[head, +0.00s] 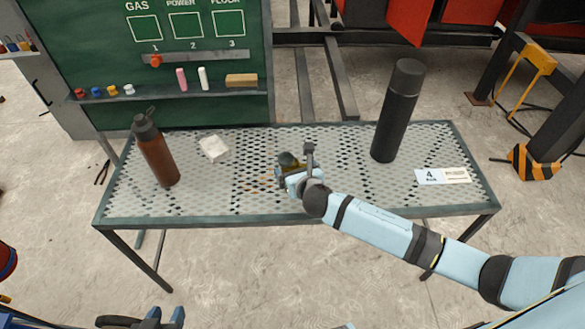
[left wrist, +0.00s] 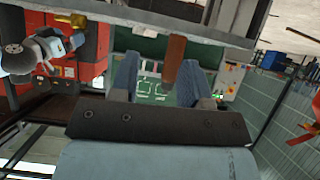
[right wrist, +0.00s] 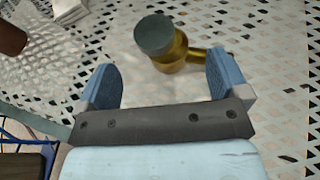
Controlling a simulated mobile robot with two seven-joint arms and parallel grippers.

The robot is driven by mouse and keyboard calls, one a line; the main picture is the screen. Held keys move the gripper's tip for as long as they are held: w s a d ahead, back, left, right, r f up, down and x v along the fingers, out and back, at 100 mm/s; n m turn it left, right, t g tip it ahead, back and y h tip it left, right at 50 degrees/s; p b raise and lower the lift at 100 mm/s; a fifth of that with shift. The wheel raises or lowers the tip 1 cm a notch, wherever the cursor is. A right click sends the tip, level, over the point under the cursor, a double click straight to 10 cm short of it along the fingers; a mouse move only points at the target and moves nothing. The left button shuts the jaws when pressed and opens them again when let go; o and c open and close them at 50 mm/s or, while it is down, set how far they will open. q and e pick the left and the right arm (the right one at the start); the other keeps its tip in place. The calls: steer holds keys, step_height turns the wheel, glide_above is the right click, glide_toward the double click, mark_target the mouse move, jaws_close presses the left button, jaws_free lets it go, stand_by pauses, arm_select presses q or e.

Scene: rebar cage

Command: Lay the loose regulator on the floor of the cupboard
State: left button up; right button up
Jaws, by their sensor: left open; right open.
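The loose regulator (right wrist: 176,52), a brass body with a round dark knob and a side stub, stands on the perforated table (head: 232,212). It also shows in the head view (head: 288,160), partly covered by my right gripper. My right gripper (head: 292,176) is open. In the right wrist view (right wrist: 165,76) its fingers are either side of the regulator's near end, with no clear grip. My left gripper (head: 146,319) is open and empty, low at the front, off the table; it shows in the left wrist view (left wrist: 155,75). No cupboard can be made out for certain.
On the table are a brown bottle (head: 156,152), a white block (head: 213,148), a tall black flask (head: 397,112) and a label marked 4 (head: 442,176). A green board (head: 170,60) stands behind. Red panels (head: 425,20) are at the back right.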

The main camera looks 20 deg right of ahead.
mark_target(291, 162)
steer(key=shift+b+x, duration=0.85)
steer(key=shift+x, duration=2.35)
steer(key=shift+d, duration=0.15)
steer(key=c, duration=1.5)
steer(key=shift+r, duration=0.15)
jaws_close()
steer(key=shift+r, duration=0.1)
